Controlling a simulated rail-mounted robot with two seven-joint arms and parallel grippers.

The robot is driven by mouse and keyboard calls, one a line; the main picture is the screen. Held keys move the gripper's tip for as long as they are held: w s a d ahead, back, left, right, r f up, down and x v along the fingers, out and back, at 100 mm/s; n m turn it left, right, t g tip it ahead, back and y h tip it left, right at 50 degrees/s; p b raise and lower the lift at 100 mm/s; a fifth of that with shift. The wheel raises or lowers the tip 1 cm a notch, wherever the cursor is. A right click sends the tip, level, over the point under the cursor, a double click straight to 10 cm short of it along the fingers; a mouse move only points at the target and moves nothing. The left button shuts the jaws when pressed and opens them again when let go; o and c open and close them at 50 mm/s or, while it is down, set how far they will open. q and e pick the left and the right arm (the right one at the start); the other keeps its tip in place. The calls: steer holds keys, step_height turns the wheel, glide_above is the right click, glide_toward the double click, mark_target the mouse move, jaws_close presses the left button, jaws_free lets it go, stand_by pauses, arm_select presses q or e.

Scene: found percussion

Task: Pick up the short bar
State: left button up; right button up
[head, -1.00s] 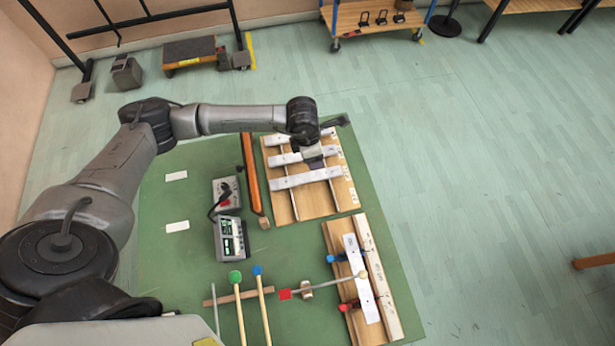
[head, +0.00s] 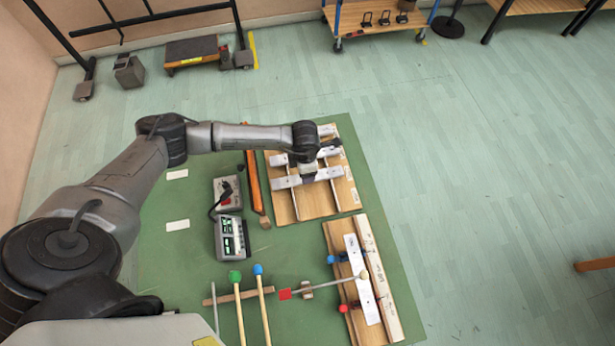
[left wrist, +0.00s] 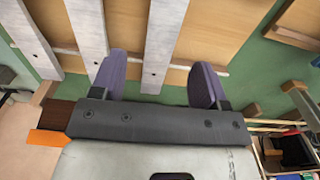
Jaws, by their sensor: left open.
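Three pale bars lie across a wooden frame (head: 343,197) at the back of the green table. The nearest bar (head: 285,182) also shows in the left wrist view (left wrist: 166,40), running between the spread fingers. The middle bar (left wrist: 87,25) and far bar (left wrist: 28,40) lie left of it in that view. I cannot tell by length which is the short one. My left gripper (head: 308,176) is over the nearest bar, and its fingers (left wrist: 157,68) are open, with nothing held. The arm partly covers the bars in the head view. My right gripper is out of view.
Grey boxes (head: 230,238) and an orange strip (head: 252,180) lie left of the bars. Green-headed and blue-headed mallets (head: 236,300) lie at the front. Bare floor is right.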

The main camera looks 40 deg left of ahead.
arm_select(q)
steer(key=shift+d+f, duration=0.1)
steer(key=shift+f, duration=2.4)
steer(key=shift+c, duration=0.3)
steer(key=c, duration=1.1)
